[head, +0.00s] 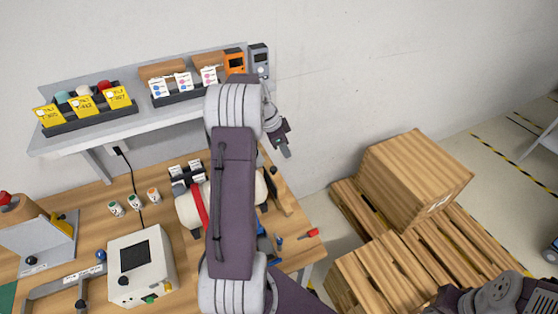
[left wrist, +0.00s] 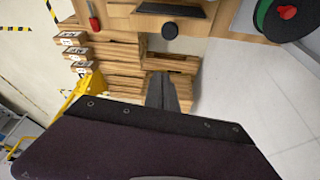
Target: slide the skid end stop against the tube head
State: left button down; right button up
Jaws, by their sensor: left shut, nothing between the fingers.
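A cream tube (head: 187,212) with a red strap (head: 199,205) lies on the wooden bench, its middle hidden behind my left arm. A wooden upright piece (head: 284,194) stands near the bench's right edge; I cannot tell whether it is the skid end stop. The tube head is not clearly seen, and its contact with any stop is hidden. My left gripper (head: 287,152) is shut and empty, raised above and behind the bench near the wall. Its closed fingers also show in the left wrist view (left wrist: 162,92). My right gripper's fingers are not in view.
A shelf (head: 100,137) with yellow-tagged bins is above the bench. A white meter box (head: 141,265) stands front left of the tube. A red-handled tool (head: 306,235) lies by the right edge. Wooden pallets (head: 385,270) and a crate (head: 415,178) fill the floor at right.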

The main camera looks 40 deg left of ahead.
aim_at(274, 170)
pick_arm(q)
jog(key=f+p, duration=0.1)
jog(key=s+a+f+p, duration=0.1)
jog(key=f, duration=0.1)
jog(key=s+f+p, duration=0.1)
jog(key=f, duration=0.1)
jog(key=shift+a+f, duration=0.1)
jog(key=shift+a, duration=0.1)
jog(key=shift+w, duration=0.1)
jog(key=s+b, duration=0.1)
jog(key=s+a+b, duration=0.1)
jog(key=b, duration=0.1)
jog(key=shift+s+a+f, duration=0.15)
jog(key=shift+s+f, duration=0.05)
jog(key=shift+s, duration=0.15)
jog(key=shift+r, duration=0.2)
